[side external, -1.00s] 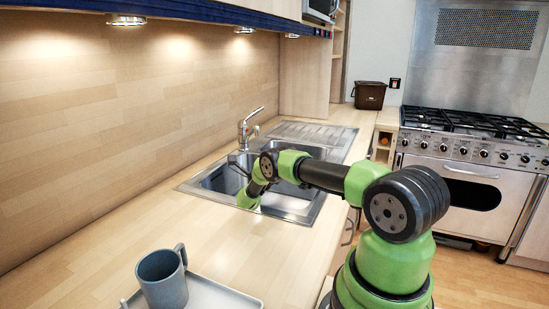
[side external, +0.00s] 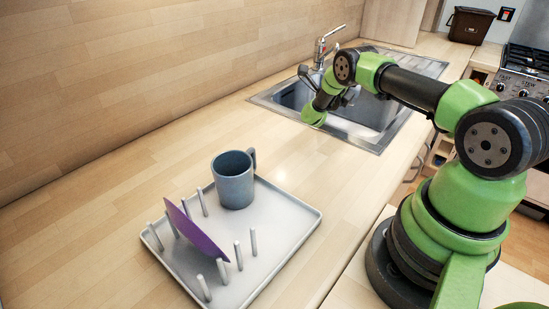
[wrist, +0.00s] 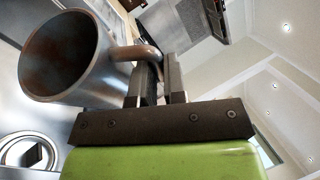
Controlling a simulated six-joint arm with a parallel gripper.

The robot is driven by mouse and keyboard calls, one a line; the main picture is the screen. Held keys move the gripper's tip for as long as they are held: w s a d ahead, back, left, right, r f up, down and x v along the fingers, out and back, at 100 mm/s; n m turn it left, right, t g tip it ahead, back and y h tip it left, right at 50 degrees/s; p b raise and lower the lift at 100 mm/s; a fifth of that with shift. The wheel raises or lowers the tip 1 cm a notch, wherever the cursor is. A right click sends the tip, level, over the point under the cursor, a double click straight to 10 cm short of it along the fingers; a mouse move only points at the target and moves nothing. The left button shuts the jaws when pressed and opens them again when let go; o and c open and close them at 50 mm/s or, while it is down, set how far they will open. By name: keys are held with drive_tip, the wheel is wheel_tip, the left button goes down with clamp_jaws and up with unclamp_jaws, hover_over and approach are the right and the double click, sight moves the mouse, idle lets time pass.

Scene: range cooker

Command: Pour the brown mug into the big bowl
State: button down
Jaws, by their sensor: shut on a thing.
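In the wrist view, my gripper (wrist: 158,72) is shut on the handle of a mug (wrist: 62,58). The mug has a dull grey-brown outside and a dark brown inside. Its open mouth is turned toward the wrist camera, and the mug lies tilted beside the jaws. What is in it cannot be told. In the side view my wrist is over the near edge of the sink (side external: 370,108), and my jaws and the held mug cannot be made out clearly. I see no big bowl in any view.
A blue-grey mug (side external: 234,188) stands upright on a white dish rack (side external: 290,222) that holds a purple plate (side external: 200,236). A tap (side external: 321,50) stands behind the sink. A dark bin (side external: 470,25) is at the back. The counter between rack and sink is clear.

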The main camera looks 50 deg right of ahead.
drive_tip(key=w+a+r+n+t+y, duration=0.1)
drive_tip(key=w+a+n+t, duration=0.15)
drive_tip(key=a, duration=0.65)
drive_tip(key=w+a+r+n+t, duration=0.1)
drive_tip(key=a+t, duration=0.3)
drive_tip(key=a, duration=0.5)
drive_tip(key=s+a+r+n+t+y, duration=0.1)
drive_tip(key=s+a+r+n+t, duration=0.1)
drive_tip(key=a, duration=0.5)
drive_tip(key=s+a+r+n+t+y, duration=0.2)
drive_tip(key=s+a+r+t, duration=0.2)
drive_tip(key=a, duration=0.4)
drive_tip(key=shift+s+a+r, duration=0.2)
drive_tip(key=shift+s+a, duration=0.1)
drive_tip(key=shift+s, duration=0.3)
drive_tip(key=shift+t, duration=0.25)
